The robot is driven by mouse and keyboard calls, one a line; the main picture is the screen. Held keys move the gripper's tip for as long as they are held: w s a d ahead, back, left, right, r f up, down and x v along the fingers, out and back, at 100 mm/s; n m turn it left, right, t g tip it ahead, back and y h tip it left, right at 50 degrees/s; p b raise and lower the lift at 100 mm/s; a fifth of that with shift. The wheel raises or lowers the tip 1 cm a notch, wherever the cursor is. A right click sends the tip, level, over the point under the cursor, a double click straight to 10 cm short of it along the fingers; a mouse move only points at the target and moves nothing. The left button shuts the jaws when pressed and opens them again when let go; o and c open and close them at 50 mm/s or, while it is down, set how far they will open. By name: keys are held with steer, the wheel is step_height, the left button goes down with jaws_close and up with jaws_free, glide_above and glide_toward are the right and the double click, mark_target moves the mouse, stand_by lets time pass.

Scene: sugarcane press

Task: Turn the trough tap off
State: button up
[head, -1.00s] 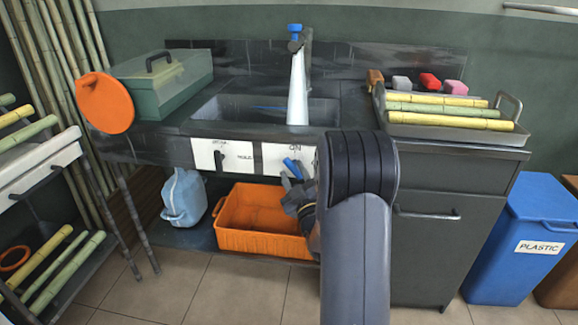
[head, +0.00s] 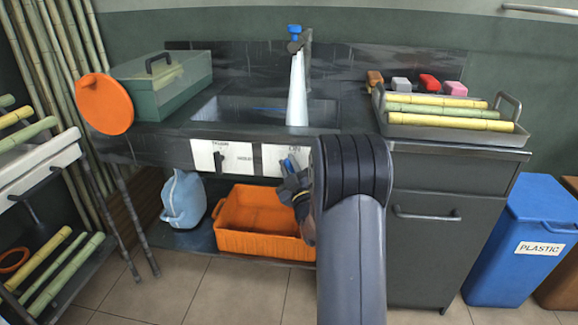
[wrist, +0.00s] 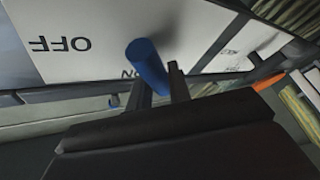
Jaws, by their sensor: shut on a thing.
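The blue lever (head: 290,161) sits on the right white panel (head: 270,154) on the front of the sink counter. In the wrist view the blue lever (wrist: 148,65) stands between the two dark fingers of my gripper (wrist: 160,80), which is shut on it. The panel (wrist: 85,25) carries an OFF label at the left, upside down there, and a partly hidden label by the lever. In the head view my gripper (head: 291,178) is at the lever, partly hidden by my arm. A white stream (head: 297,90) falls from the blue-topped spout (head: 295,32) into the sink (head: 220,108).
A second white panel with a dark lever (head: 222,158) is to the left. A cabinet (head: 440,245) stands right of my arm, with a cane tray (head: 450,132) on top.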

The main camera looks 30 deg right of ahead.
jaws_close()
steer(key=shift+n, duration=0.3)
steer(key=n, duration=0.1)
steer(key=n+g+y+b, duration=0.1)
steer(key=n, duration=0.1)
steer(key=n+g+b, duration=0.1)
steer(key=shift+w+a+f+n+y, duration=0.1)
steer(key=shift+a+f+n+y, duration=0.1)
steer(key=shift+f+n+y, duration=0.15)
steer(key=n+g, duration=0.3)
steer(key=n, duration=0.1)
steer(key=shift+w+a+f, duration=0.1)
steer(key=shift+f, duration=0.2)
steer(key=o, duration=0.7)
jaws_free()
steer(key=shift+c, duration=0.2)
